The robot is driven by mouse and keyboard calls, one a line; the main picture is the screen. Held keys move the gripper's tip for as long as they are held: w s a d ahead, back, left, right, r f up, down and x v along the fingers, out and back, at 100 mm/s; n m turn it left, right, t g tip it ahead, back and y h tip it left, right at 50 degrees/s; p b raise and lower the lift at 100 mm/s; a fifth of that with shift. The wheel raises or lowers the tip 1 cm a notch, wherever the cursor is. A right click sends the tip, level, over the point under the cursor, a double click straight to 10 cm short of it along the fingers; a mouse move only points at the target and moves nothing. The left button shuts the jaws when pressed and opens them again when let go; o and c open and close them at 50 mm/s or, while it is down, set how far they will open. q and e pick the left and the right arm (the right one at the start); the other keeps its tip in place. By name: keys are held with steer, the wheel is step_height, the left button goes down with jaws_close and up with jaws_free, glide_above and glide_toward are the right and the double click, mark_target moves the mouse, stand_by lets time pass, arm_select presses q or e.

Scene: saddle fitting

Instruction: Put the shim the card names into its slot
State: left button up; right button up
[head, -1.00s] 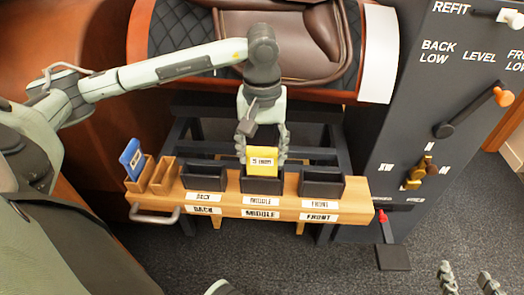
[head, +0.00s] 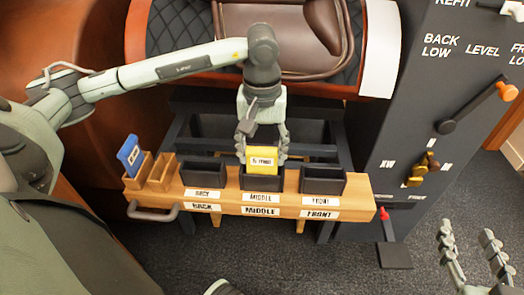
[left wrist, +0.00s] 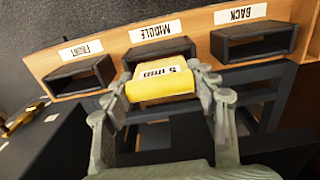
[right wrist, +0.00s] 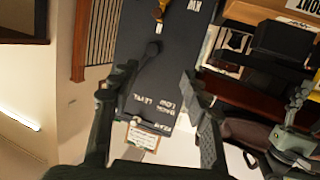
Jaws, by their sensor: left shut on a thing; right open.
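My left gripper (head: 262,152) is shut on a yellow shim (head: 263,162) with a white label whose small print I cannot read for sure. The shim is upright above the black MIDDLE slot (head: 261,184); its lower edge meets the slot's front rim, and I cannot tell how far inside it is. The left wrist view shows the shim (left wrist: 160,84) between both fingers. The BACK slot (head: 204,174) and FRONT slot (head: 323,181) look empty. A blue shim (head: 130,155) stands in the wooden rack (head: 163,174). My right gripper (right wrist: 155,85) is open and empty, away from the bench.
The saddle (head: 300,40) is behind the bench. A small printed card (right wrist: 142,138), illegible, shows in the right wrist view.

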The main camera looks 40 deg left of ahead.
arm_select(q)
steer(key=shift+f, duration=0.3)
steer(key=shift+b, duration=0.3)
arm_select(e)
steer(key=r, duration=0.1)
steer(key=a+r+t, duration=0.1)
steer(key=r+y, duration=0.1)
steer(key=shift+w+a+r+t, duration=0.2)
steer(key=shift+a+r+t, duration=0.1)
steer(key=shift+t, duration=0.1)
arm_select(q)
steer(key=o, duration=1.1)
steer(key=shift+o, duration=0.2)
arm_select(e)
steer(key=shift+s+f, duration=0.15)
steer(key=shift+f, duration=0.1)
